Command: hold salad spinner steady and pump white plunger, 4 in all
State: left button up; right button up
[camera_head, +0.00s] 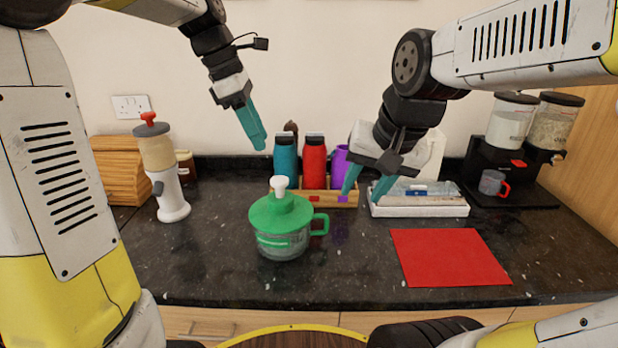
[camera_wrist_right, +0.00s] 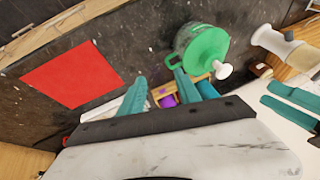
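The salad spinner (camera_head: 282,244) stands upright on the dark counter, with a clear bowl, green lid and green side handle. Its white plunger (camera_head: 280,184) sticks up from the lid. The spinner also shows in the right wrist view (camera_wrist_right: 206,46), plunger (camera_wrist_right: 223,70) included. My left gripper (camera_head: 259,145) hangs above and slightly left of the plunger, apart from it. Its two fingers show with a gap in the right wrist view (camera_wrist_right: 264,92); it looks open and empty. My right gripper (camera_head: 363,196) is open and empty, right of the spinner's handle, touching nothing I can see.
A crate (camera_head: 346,199) with teal, red and purple bottles stands behind the spinner. A white tray (camera_head: 420,209) lies right of it. A red mat (camera_head: 450,258) covers the right front. A dispenser (camera_head: 164,175) stands at left. The counter before the spinner is clear.

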jog(key=w+a+f+m+g+h, duration=0.1)
jog(key=w+a+f+m+g, duration=0.2)
jog(key=w+m, duration=0.4)
jog(key=m+g, duration=0.2)
jog(key=m, duration=0.4)
send_over(326, 216)
jog(key=shift+h, duration=0.3)
jog(key=f, duration=0.9)
jog(key=shift+w+d, duration=0.1)
jog(key=shift+w, duration=0.1)
jog(key=shift+w+f, duration=0.1)
jog(key=shift+f, duration=0.1)
notch_tip(326, 216, down, 8)
jog(key=shift+r, duration=0.15)
grip_shut()
pick_arm(q)
grip_shut()
